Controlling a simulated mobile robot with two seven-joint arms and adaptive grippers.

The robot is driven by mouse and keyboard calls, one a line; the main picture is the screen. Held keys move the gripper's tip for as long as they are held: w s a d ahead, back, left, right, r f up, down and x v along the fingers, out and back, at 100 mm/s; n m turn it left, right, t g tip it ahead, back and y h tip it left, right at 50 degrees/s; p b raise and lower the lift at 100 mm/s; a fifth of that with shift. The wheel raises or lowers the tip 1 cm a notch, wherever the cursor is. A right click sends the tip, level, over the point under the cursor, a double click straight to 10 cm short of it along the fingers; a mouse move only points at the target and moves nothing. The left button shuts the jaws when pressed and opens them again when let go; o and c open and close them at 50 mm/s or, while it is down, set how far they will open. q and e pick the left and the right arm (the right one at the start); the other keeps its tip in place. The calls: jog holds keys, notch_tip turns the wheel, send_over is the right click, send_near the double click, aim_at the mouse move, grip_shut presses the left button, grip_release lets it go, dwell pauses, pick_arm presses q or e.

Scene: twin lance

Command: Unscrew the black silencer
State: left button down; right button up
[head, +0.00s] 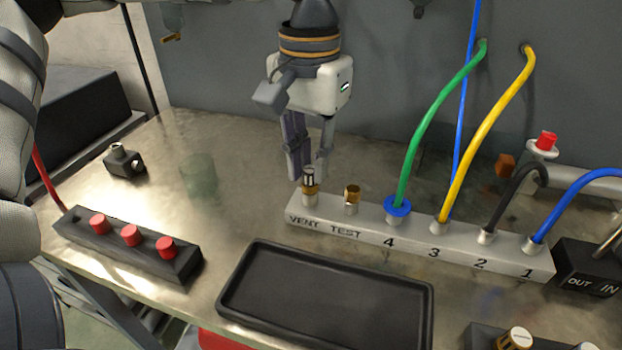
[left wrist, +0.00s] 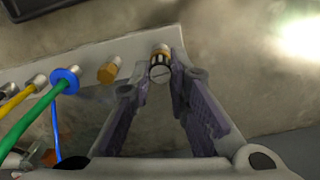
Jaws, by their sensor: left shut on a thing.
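The black silencer (head: 309,178), with a dark ribbed band and brass parts, stands upright on the VENT port of the light grey manifold (head: 465,251). In the left wrist view, the silencer (left wrist: 160,68) shows its slotted top between the fingertips. My left gripper (head: 308,168) comes down from above and is shut on the silencer. In the left wrist view, the left gripper's fingers (left wrist: 160,80) lie on both sides of it. A brass fitting (head: 352,196) sits on the TEST port beside it. My right gripper is not in view.
Green (head: 430,120), yellow (head: 490,120), black and blue hoses rise from the numbered ports to the right. An empty black tray (head: 228,290) lies in front of the manifold. A black block with red buttons (head: 131,236) is at the left.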

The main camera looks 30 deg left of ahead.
pick_arm(q)
jog(key=n, duration=0.5)
jog(key=shift+w+a+r+n, duration=0.1)
jog(key=shift+n, duration=0.2)
jog(key=n, duration=0.2)
jog(key=shift+n, duration=0.4)
jog(key=n, duration=1)
jog(key=shift+n, duration=0.3)
jog(key=shift+r, duration=0.15)
jog(key=shift+r, duration=0.55)
jog(key=shift+r, duration=1.45)
